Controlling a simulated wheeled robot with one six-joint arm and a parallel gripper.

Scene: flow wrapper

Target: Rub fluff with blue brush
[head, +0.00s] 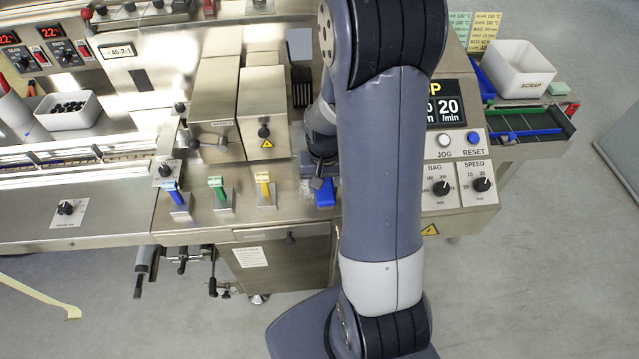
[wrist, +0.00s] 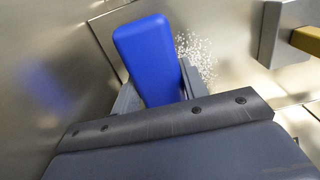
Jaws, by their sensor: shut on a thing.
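The blue brush (wrist: 150,55) is held in my gripper (wrist: 152,90). In the wrist view its blue body sticks out between the jaws, over the metal surface. In the head view the blue brush (head: 324,192) shows just left of my arm, low over the machine's deck, and the gripper is mostly hidden behind the arm. The fluff (wrist: 199,54) is a patch of small white specks on the metal, directly right of the brush in the wrist view. I cannot tell whether the brush touches the metal.
A blue-handled holder (head: 180,203), a green one (head: 222,193) and a yellow one (head: 265,190) stand left of the brush. Metal covers (head: 262,110) rise behind them. The control panel (head: 455,160) is right of my arm. A scrap bin (head: 519,72) stands far right.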

